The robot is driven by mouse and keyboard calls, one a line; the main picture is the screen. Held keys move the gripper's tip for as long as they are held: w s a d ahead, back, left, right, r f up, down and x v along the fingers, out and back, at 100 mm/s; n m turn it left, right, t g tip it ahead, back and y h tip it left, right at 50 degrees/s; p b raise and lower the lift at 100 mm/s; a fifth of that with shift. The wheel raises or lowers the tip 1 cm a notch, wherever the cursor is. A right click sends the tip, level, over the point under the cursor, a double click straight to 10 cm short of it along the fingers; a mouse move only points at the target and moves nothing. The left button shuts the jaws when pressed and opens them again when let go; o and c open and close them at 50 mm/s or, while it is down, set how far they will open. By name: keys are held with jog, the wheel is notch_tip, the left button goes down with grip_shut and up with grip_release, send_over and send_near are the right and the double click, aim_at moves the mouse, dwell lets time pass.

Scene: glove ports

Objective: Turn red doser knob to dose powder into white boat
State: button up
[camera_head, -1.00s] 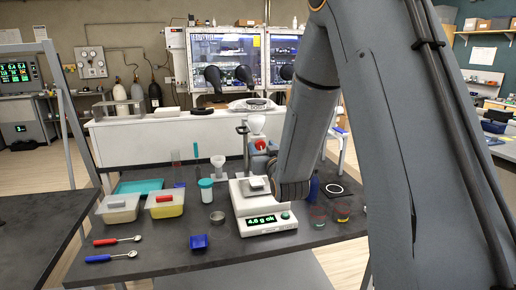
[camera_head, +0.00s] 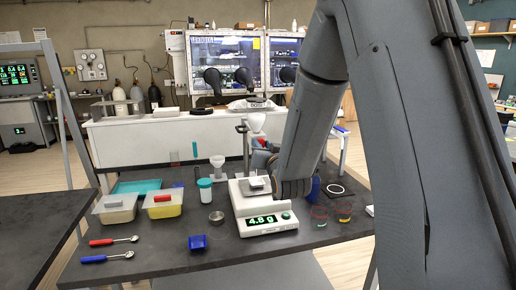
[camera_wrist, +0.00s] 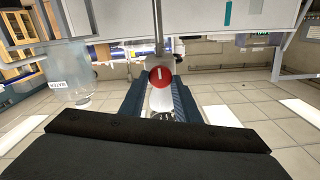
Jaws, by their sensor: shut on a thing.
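The red doser knob (camera_wrist: 161,76) with a white mark sits between the two blue-grey fingers of my gripper (camera_wrist: 158,92) in the wrist view, and my gripper is shut on it. In the head view my arm partly hides the knob. The doser has a white hopper (camera_head: 256,124) on a stand above the balance (camera_head: 252,222). The balance display (camera_head: 262,220) seems to read 4.8 g. The white boat (camera_head: 257,184) is on the balance pan, partly hidden by my gripper. Powder in it is too small to make out.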

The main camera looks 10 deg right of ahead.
jog(key=o, duration=1)
jog(key=shift+s+b, duration=1.25)
jog(key=shift+s, duration=2.7)
jog(key=s+f+g, duration=0.4)
jog(key=f+g, duration=0.1)
jog(key=f, duration=0.4)
jog(key=s+f+n+g, duration=0.1)
jog(key=s+f+g, duration=0.2)
jog(key=s, duration=0.4)
jog(key=s+a+f+g, duration=0.1)
jog(key=s+f+g, duration=0.2)
jog(key=s+g, duration=0.2)
jog(key=s+a+f+n+g, duration=0.1)
jog(key=s+f+g, duration=0.2)
jog(key=s, duration=0.6)
jog(key=shift+s+f+n+g, duration=0.3)
jog(key=shift+s+f+g, duration=0.1)
jog(key=shift+f, duration=0.2)
jog(key=shift+w, duration=0.1)
